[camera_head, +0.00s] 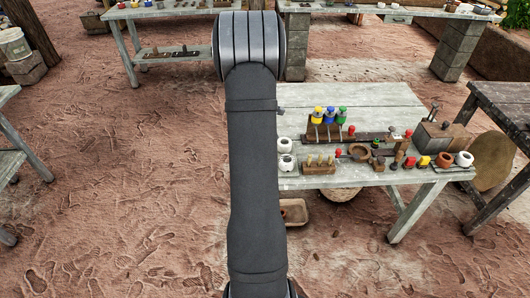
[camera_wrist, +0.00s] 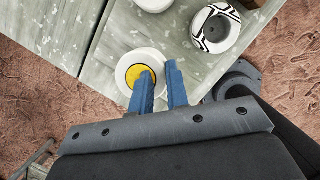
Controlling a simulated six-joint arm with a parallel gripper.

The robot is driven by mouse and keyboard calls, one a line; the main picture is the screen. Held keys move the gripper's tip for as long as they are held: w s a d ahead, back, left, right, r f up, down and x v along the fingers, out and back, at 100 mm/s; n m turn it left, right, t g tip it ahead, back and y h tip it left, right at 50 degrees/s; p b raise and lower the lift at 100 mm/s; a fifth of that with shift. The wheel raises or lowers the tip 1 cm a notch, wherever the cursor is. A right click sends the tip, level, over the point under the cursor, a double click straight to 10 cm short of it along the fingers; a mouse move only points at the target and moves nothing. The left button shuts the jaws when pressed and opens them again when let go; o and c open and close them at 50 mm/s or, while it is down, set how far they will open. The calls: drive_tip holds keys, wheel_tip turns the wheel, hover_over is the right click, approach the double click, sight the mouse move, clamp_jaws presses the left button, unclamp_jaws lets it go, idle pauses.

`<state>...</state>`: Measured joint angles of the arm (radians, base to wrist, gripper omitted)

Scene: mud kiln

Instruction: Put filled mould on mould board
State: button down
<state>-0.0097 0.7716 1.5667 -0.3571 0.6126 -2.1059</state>
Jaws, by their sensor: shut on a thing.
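A round white mould (camera_wrist: 124,71) with a yellow fill (camera_wrist: 137,73) shows in the wrist view. My gripper (camera_wrist: 160,72) has its two blue fingers at the mould's right rim, one finger over the yellow face and one outside. It is shut on that rim. The pale, worn wooden surface (camera_wrist: 120,35) lies under the mould; I cannot tell whether the mould touches it, or which part is the mould board. In the head view my arm hides the gripper and the held mould.
A black-and-white patterned round pot (camera_wrist: 215,28) stands close right of the mould. The workbench (camera_head: 385,97) holds a rack of colourful-handled tools (camera_head: 328,127), a peg block (camera_head: 319,166) and small pots (camera_head: 464,159) along its front. Its back is clear.

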drive_tip(key=shift+a+f, duration=0.1)
drive_tip(key=shift+f, duration=2)
drive_tip(key=c, duration=1.4)
unclamp_jaws()
drive_tip(key=shift+f, duration=0.1)
drive_tip(key=v, duration=1.2)
drive_tip(key=x, duration=1.2)
drive_tip(key=shift+r, duration=1.5)
